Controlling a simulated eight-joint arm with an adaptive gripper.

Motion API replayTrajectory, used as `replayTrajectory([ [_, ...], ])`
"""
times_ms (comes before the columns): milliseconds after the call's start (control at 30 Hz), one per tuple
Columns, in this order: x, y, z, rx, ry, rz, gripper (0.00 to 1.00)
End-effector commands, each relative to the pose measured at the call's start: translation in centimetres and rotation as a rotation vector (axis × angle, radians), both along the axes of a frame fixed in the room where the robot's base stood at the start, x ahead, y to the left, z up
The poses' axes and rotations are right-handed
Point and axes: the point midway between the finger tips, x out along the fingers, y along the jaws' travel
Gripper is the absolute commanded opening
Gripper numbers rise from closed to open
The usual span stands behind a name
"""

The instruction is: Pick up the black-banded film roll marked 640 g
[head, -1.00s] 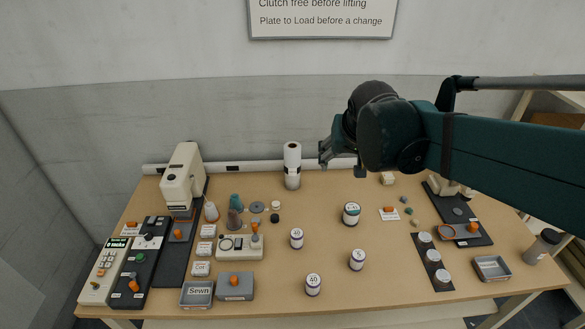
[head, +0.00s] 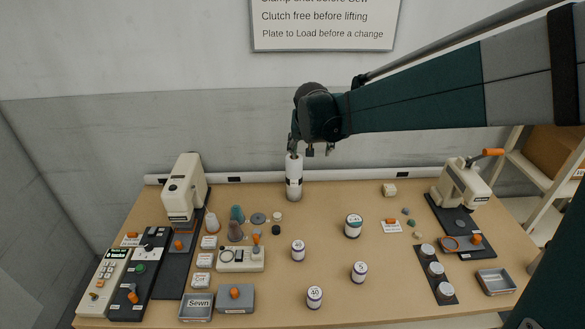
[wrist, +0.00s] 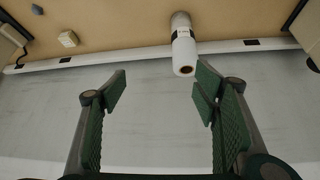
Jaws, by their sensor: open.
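A white roll with a black band (head: 294,180) stands upright at the back middle of the table. No weight mark on it is legible. In the wrist view the roll (wrist: 184,50) shows at the top, its open end facing the camera, a little right of centre. My gripper (head: 311,149) is at the roll's upper end in the head view, overlapping its top edge there. In the wrist view its two green-padded fingers (wrist: 160,88) are wide apart with nothing between them. The roll lies beyond the fingertips in that view, apart from both.
A long white bar with black bands (head: 250,180) runs along the table's back edge, close behind the roll. A cream machine (head: 183,187) stands left, another (head: 463,183) right. Several labelled spools, including one (head: 353,226), stand in front. The table around the roll's right side is clear.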

Motion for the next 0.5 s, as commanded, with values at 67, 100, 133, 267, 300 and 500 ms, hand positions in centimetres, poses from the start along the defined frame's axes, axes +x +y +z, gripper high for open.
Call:
replayTrajectory([
  [67, 1.6, 0.9, -1.0, 0.0, 0.0, -0.004, 0.61],
  [100, 2.3, 1.4, -1.4, 0.001, 0.001, -0.008, 0.61],
  [133, 2.9, 1.7, -1.7, 0.0, 0.0, -0.009, 0.61],
  [267, 5.2, 2.9, -3.3, -0.001, -0.001, -0.021, 0.61],
  [300, 5.8, 3.3, -3.8, -0.002, -0.001, -0.024, 0.61],
  [500, 8.4, 5.1, -5.9, -0.002, -0.002, -0.035, 0.61],
])
